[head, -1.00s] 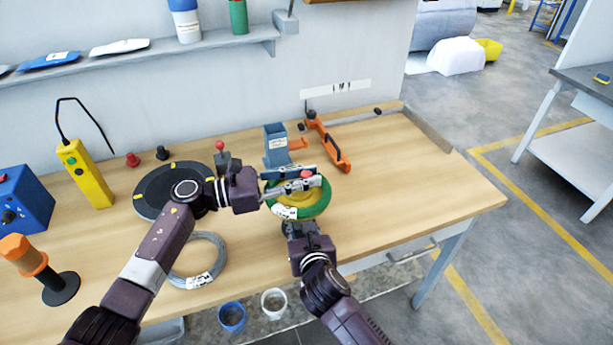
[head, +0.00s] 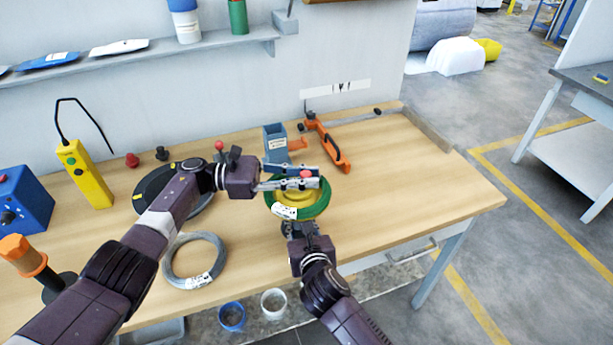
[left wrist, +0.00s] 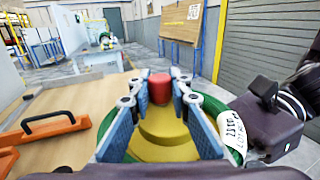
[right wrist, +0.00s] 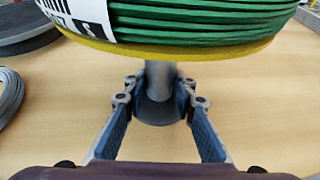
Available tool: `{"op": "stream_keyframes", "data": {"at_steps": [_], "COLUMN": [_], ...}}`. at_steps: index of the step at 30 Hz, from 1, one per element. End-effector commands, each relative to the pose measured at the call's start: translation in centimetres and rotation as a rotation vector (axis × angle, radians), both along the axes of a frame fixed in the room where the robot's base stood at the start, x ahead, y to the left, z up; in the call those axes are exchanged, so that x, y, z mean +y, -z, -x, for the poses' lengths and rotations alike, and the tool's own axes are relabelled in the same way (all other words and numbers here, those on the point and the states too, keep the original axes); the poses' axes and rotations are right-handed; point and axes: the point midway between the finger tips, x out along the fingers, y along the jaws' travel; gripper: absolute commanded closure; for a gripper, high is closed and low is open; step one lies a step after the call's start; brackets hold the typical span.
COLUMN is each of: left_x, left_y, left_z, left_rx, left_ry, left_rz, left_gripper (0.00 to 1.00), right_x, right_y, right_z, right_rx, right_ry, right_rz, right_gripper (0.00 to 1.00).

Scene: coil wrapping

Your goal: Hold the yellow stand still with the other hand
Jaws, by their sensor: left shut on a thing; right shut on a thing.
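The yellow stand (head: 297,195) carries a green coil (head: 321,206) with a white label and has a red knob (head: 306,173) on top. The red knob also shows in the left wrist view (left wrist: 160,88), between the fingers of my left gripper (left wrist: 162,92), which is shut on it from above. In the right wrist view the stand's yellow rim (right wrist: 170,58) sits over a grey post (right wrist: 159,80) with a dark round foot. My right gripper (right wrist: 158,100) is shut around this post, low under the coil, at the table's front side.
A grey wire coil (head: 218,270) lies to the left, in front of a dark turntable (head: 150,190). A blue-grey holder (head: 276,145) and an orange-handled tool (head: 330,148) are behind the stand. The table's right side (head: 430,190) is clear.

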Motion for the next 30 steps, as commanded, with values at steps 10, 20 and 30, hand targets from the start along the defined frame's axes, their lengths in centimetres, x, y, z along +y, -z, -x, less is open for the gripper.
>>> {"op": "stream_keyframes", "data": {"at_steps": [10, 20, 30], "left_x": [0.2, 0.1, 1.4], "left_y": [0.5, 0.2, 0.1], "left_z": [-0.1, 0.0, -0.2], "left_rx": [0.005, 0.003, 0.003], "left_ry": [-0.003, -0.001, -0.002], "left_rz": [-0.009, -0.004, -0.004], "left_gripper": [1.00, 0.64, 0.64], "right_x": [0.3, 0.2, 0.0], "right_y": [-0.1, -0.1, -0.1], "right_z": [0.1, 0.0, 0.0], "right_rx": [-0.002, -0.001, -0.002], "right_ry": [-0.005, -0.003, 0.000], "right_rz": [-0.005, -0.004, -0.003], "right_gripper": [1.00, 1.00, 1.00]}}
